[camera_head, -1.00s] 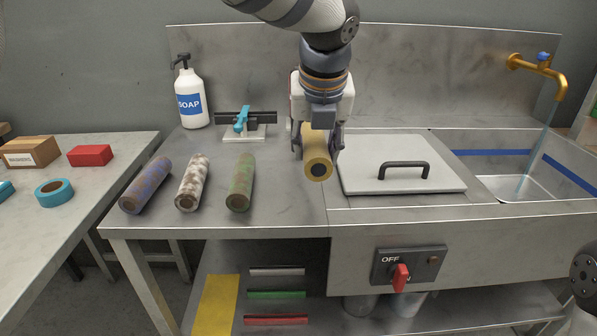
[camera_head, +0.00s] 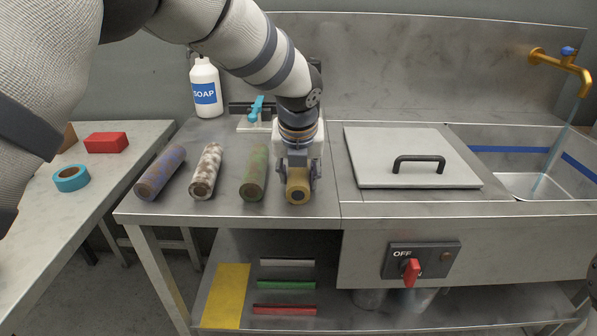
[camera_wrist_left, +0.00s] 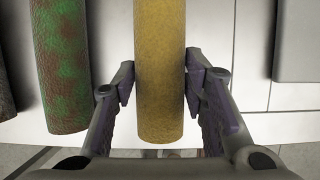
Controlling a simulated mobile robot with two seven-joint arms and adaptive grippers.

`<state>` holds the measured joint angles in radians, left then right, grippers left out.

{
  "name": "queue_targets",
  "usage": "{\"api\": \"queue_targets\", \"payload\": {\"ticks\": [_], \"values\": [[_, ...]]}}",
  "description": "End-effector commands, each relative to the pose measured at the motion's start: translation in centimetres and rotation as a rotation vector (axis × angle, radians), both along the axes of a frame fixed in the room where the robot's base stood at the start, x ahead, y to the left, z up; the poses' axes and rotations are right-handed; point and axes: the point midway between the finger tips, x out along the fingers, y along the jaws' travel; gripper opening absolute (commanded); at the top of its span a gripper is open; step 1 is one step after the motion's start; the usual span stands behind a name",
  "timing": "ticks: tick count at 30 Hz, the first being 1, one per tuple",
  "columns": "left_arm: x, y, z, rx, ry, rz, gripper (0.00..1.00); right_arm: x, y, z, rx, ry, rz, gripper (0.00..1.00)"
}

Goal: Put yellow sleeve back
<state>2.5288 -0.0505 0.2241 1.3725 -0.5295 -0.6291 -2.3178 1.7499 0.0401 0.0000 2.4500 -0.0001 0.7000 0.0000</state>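The yellow sleeve (camera_head: 298,194) is a mottled ochre tube with its near end facing me, right of the green-and-brown sleeve (camera_head: 254,172). My left gripper (camera_head: 297,178) comes down over it with a finger on each side. In the left wrist view the yellow sleeve (camera_wrist_left: 160,70) runs between the fingertips (camera_wrist_left: 160,88), which appear to press its sides. It lies roughly parallel to the green sleeve (camera_wrist_left: 65,70). I cannot tell whether it rests on the counter or hangs just above.
White-brown (camera_head: 206,171) and purple-brown (camera_head: 160,173) sleeves lie further left. Behind stand a soap bottle (camera_head: 205,88) and a blue-handled fixture (camera_head: 256,108). Right are a handled lid (camera_head: 400,172) and a sink with running water (camera_head: 535,183). The counter's front edge is close to the sleeves.

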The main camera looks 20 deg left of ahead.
Motion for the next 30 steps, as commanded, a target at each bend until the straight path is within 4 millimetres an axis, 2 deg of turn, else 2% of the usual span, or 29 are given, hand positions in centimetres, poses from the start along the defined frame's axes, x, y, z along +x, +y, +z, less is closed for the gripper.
{"api": "queue_targets", "payload": {"ticks": [1, 2, 11, 14, 21, 24, 30], "values": [[0.0, 0.0, 0.0, 0.0, 0.0, 0.0, 0.53, 0.0, 0.0, 0.0, 0.0, 0.0, 0.0, 0.4], [0.0, 0.0, 0.0, 0.0, 0.0, 0.0, 0.58, 0.0, 0.0, 0.0, 0.0, 0.0, 0.0, 0.4], [0.0, 0.0, 0.2, -0.001, -0.001, 0.0, 0.58, 0.0, 0.0, 0.0, 0.0, 0.0, 0.0, 0.4], [-0.4, -0.1, 1.8, -0.001, -0.007, 0.0, 0.58, 0.3, 0.0, 0.3, 0.0, -0.011, 0.0, 0.4], [-2.8, -0.9, 8.2, -0.002, -0.012, 0.0, 0.58, 1.4, 0.0, 1.4, 0.0, -0.052, 0.001, 0.4], [-3.7, -1.1, 10.0, -0.001, -0.008, 0.0, 0.58, 1.7, 0.0, 1.6, 0.0, -0.062, 0.001, 0.4], [-4.4, -1.3, 11.5, -0.001, -0.001, 0.0, 0.58, 1.8, 0.0, 1.7, 0.0, -0.067, 0.0, 0.4]]}}
